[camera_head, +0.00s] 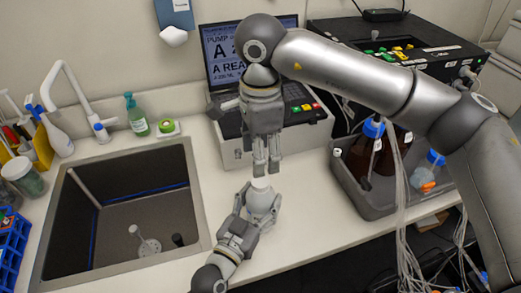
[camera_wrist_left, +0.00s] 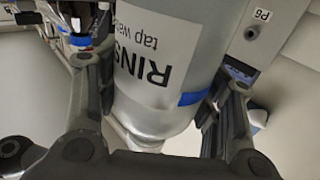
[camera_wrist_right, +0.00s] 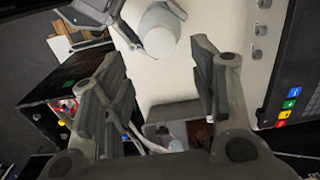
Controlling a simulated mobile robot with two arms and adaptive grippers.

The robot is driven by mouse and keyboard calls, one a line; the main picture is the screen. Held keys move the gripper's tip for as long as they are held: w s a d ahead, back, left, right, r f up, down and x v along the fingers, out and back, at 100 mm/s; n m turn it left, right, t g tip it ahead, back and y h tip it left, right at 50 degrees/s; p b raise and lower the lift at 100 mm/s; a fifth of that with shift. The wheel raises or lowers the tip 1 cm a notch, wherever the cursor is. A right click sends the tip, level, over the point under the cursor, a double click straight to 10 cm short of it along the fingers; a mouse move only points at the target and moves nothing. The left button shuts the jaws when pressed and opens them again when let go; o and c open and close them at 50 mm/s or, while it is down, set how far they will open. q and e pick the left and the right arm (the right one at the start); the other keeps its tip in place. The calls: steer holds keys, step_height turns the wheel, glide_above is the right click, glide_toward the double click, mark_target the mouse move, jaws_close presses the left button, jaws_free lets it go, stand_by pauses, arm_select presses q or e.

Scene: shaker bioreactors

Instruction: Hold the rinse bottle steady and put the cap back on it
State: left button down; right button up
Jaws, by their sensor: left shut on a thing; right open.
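The rinse bottle (camera_head: 262,203) stands upright on the counter, right of the sink; it is whitish-grey. Its printed side shows upside down in the left wrist view (camera_wrist_left: 165,65). My left gripper (camera_head: 258,208) is shut on the bottle, one finger each side. My right gripper (camera_head: 261,170) points down just above the bottle top, open and empty. In the right wrist view (camera_wrist_right: 160,60) its fingers are apart, with the bottle (camera_wrist_right: 163,30) beyond them. A pale rounded top (camera_head: 261,184) shows on the bottle; I cannot tell whether it is the cap or the bottle's shoulder.
A sink (camera_head: 130,215) lies left of the bottle. A pump unit (camera_head: 290,132) with coloured buttons stands behind it. A grey bin (camera_head: 374,202) with brown bottles is to the right, with hanging cables beside it. Counter around the bottle is clear.

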mark_target(260, 181)
steer(key=shift+f, duration=4)
steer(key=shift+c, duration=0.2)
steer(key=c, duration=1)
steer(key=shift+m, duration=0.9)
steer(key=o, duration=1.2)
step_height(260, 181, up, 12)
steer(key=shift+r, duration=0.1)
